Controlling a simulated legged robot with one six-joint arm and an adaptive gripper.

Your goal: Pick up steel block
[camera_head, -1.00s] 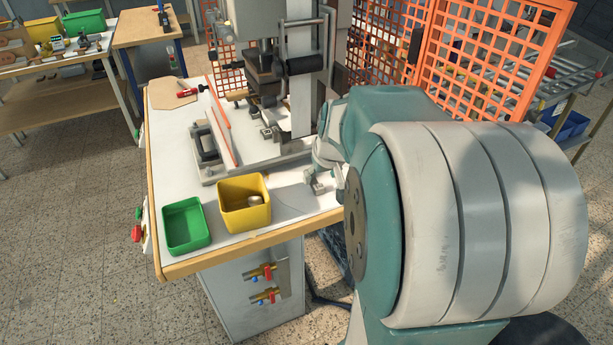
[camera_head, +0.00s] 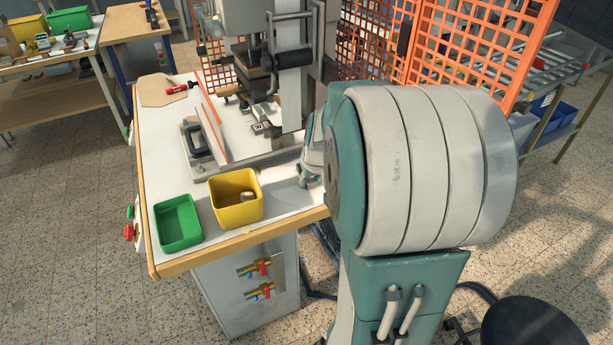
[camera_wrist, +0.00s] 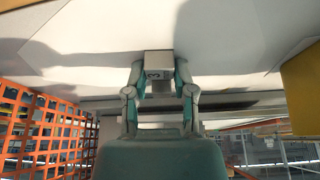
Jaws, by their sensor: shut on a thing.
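The steel block (camera_wrist: 158,62), a small grey block with a dark "3" on its face, is between the fingertips of my gripper (camera_wrist: 158,75) in the wrist view. My gripper is shut on it, one finger on each side. The white bench top fills the upper part of that view, beyond the block; I cannot tell whether the block touches it. In the head view, my arm hides the fingers and the block at the bench's right edge.
A yellow bin (camera_head: 223,212) holding a small round piece and an empty green bin (camera_head: 163,226) stand at the bench's (camera_head: 205,245) front. The stamping press (camera_head: 295,85) is behind. Another small grey block (camera_head: 257,129) lies near it. An orange mesh guard (camera_head: 370,45) stands behind my arm.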

